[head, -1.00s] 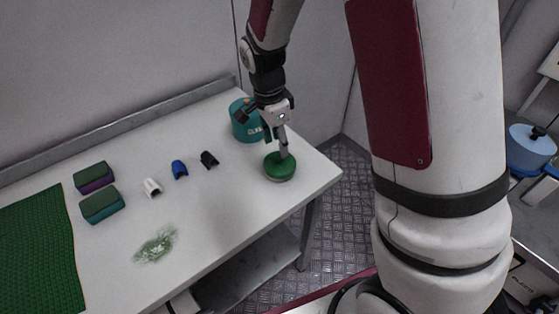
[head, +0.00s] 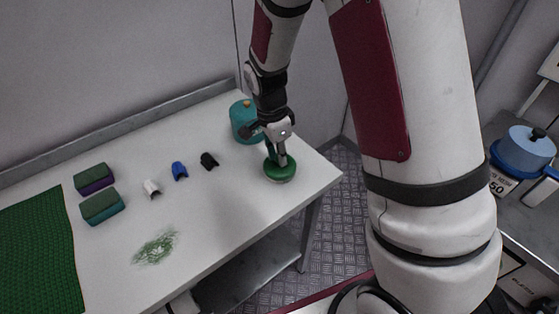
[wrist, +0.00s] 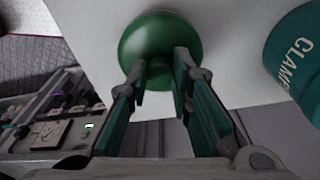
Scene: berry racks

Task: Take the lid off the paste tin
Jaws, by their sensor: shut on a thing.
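The paste tin (head: 283,181) is a low round tin near the right end of the white table; only a pale lower edge of it shows. Its green domed lid (head: 275,174) sits on top and looks level. In the wrist view, the lid (wrist: 158,32) is at the top centre, just beyond my fingers. My gripper (head: 281,160) reaches down onto the lid from above. In the wrist view, my gripper (wrist: 161,78) has a finger on each side of the lid's middle, closed on a small part of it that is mostly hidden between the fingertips.
A teal clamps canister (head: 241,113) stands close behind the tin. Black (head: 209,160), blue (head: 179,170) and white (head: 151,188) clips lie left of it. Two sponge blocks (head: 101,207), a green mat (head: 38,250) and a green smear (head: 156,246) are farther left.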

